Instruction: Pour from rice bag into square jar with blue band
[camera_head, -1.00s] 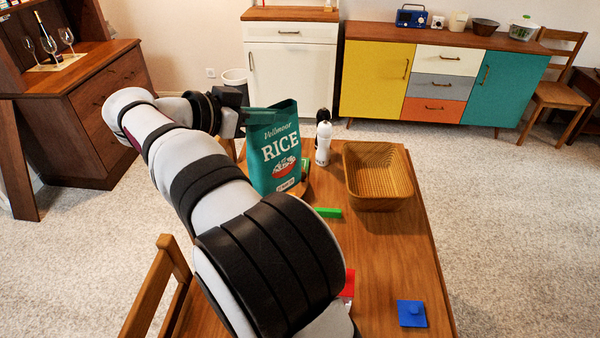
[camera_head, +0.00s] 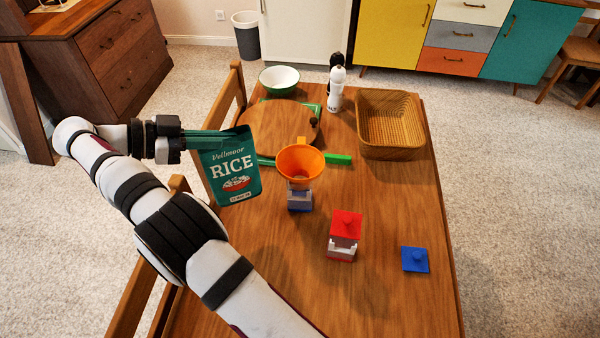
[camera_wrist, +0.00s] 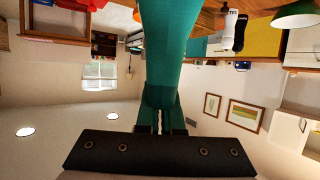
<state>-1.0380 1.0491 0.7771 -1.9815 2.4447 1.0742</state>
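The teal rice bag (camera_head: 228,172) hangs upright at the left edge of the table in the head view. My gripper (camera_head: 205,140) is shut on its top edge. In the wrist view the bag (camera_wrist: 165,45) runs up from between the fingers (camera_wrist: 160,122). The square jar with blue band (camera_head: 299,201) stands on the table to the right of the bag, with an orange funnel (camera_head: 300,163) on its top. The funnel hides the jar's mouth. A blue lid (camera_head: 415,259) lies flat on the table at the right. The bag is beside the funnel, apart from it.
A jar with a red lid (camera_head: 344,236) stands near the front. A wicker basket (camera_head: 390,150), shakers (camera_head: 336,90), a green-rimmed bowl (camera_head: 279,79), a round wooden board (camera_head: 285,118) and a green clip-like piece (camera_head: 338,159) are farther back. A chair (camera_head: 238,95) borders the left.

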